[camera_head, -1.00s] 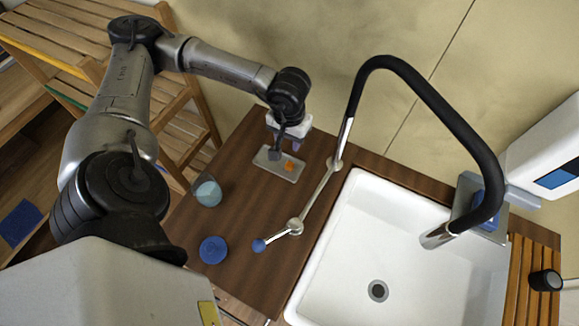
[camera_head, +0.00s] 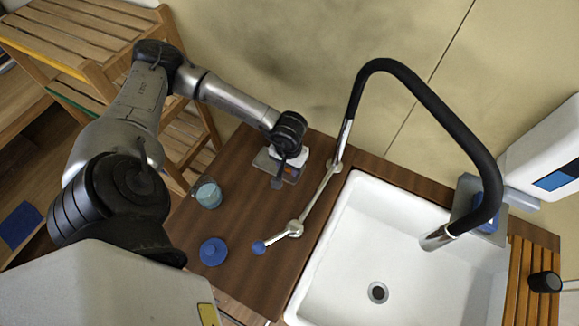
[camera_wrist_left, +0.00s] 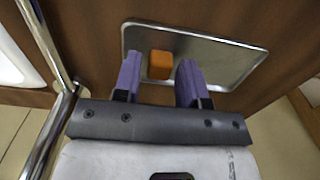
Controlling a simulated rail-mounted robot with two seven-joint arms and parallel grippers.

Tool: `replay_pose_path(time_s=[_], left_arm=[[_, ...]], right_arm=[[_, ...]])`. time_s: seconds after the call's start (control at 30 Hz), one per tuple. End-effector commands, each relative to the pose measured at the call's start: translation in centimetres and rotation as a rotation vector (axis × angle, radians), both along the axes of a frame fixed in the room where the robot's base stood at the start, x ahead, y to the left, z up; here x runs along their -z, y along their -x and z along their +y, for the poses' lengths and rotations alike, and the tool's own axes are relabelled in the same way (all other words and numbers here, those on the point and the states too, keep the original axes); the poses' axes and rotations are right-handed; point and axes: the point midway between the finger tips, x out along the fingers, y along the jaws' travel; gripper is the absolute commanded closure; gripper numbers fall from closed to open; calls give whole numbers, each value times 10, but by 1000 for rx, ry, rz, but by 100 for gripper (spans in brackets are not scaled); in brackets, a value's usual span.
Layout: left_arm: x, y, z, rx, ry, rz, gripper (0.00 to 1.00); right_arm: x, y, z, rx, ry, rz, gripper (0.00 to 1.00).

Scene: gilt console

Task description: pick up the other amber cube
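One amber cube (camera_wrist_left: 160,65) lies on a shiny grey metal tray (camera_wrist_left: 225,62) in the left wrist view. My left gripper (camera_wrist_left: 158,72) is open, its two purple fingers standing on either side of the cube in the picture, with small gaps. I cannot tell how far the fingertips are above the tray. In the head view the left gripper (camera_head: 287,163) is over the tray (camera_head: 261,160) and hides its middle, so no cube shows there. My right gripper is in neither view.
A glass with light blue contents (camera_head: 208,193) and a blue round object (camera_head: 213,251) stand on the brown counter (camera_head: 250,218). A metal bar with a blue tip (camera_head: 258,247) runs right of the tray. Farther right are a white sink (camera_head: 345,240) and a tall black faucet (camera_head: 440,105).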

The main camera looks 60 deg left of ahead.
Motion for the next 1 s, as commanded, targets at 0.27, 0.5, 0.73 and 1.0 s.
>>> replay_pose_path(time_s=[0.27,0.5,0.73,1.0], left_arm=[[8,0,0,1,-1,-1,62],[7,0,0,1,0,0,76],[7,0,0,1,-1,-1,98],[4,0,0,1,-1,-2,98]], right_arm=[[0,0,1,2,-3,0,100],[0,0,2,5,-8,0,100],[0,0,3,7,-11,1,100],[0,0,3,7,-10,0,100]])
